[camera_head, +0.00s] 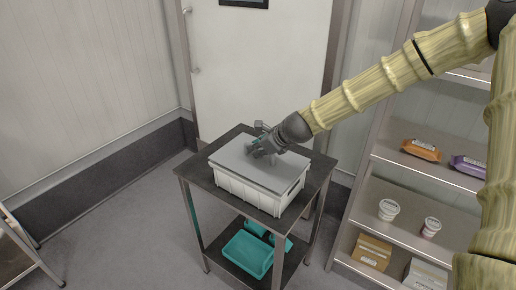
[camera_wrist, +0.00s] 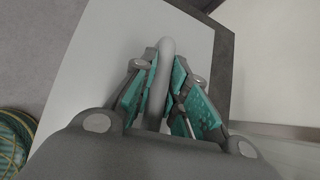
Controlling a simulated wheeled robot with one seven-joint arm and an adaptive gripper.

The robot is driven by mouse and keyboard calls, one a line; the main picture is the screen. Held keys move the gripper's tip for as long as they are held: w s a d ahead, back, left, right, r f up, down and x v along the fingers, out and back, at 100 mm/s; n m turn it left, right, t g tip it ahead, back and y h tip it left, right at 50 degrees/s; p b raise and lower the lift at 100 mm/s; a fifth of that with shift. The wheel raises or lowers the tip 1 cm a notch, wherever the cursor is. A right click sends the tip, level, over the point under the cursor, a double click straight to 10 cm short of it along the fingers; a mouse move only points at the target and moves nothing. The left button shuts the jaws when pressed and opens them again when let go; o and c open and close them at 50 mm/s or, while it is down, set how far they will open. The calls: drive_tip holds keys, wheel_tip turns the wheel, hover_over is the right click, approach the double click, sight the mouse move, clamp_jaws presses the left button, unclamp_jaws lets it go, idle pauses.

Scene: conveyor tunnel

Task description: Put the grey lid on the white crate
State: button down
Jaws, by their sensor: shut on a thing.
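The grey lid (camera_head: 236,152) lies over the top of the white crate (camera_head: 246,190), which stands on a dark-topped stand. The lid looks level and roughly lined up with the crate; whether it is fully seated I cannot tell. My gripper (camera_head: 262,150) is above the middle of the lid. In the wrist view my gripper (camera_wrist: 160,92) has its teal-padded fingers shut on the lid's curved grey handle, with the pale lid top (camera_wrist: 105,65) beneath. The far side of the crate is hidden.
The stand's dark top (camera_head: 198,166) leaves a narrow margin around the crate. Teal bins (camera_head: 248,256) sit on its lower shelf. A metal rack at right holds an orange pack (camera_head: 421,150), a purple pack (camera_head: 469,165), tubs and boxes. A white door (camera_head: 260,75) is behind.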

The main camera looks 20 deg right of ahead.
drive_tip(key=shift+f+b, duration=0.4)
drive_tip(key=shift+f, duration=0.25)
drive_tip(key=c, duration=1.3)
unclamp_jaws()
drive_tip(key=shift+c, duration=0.2)
drive_tip(key=shift+r, duration=0.1)
drive_tip(key=v, duration=1.2)
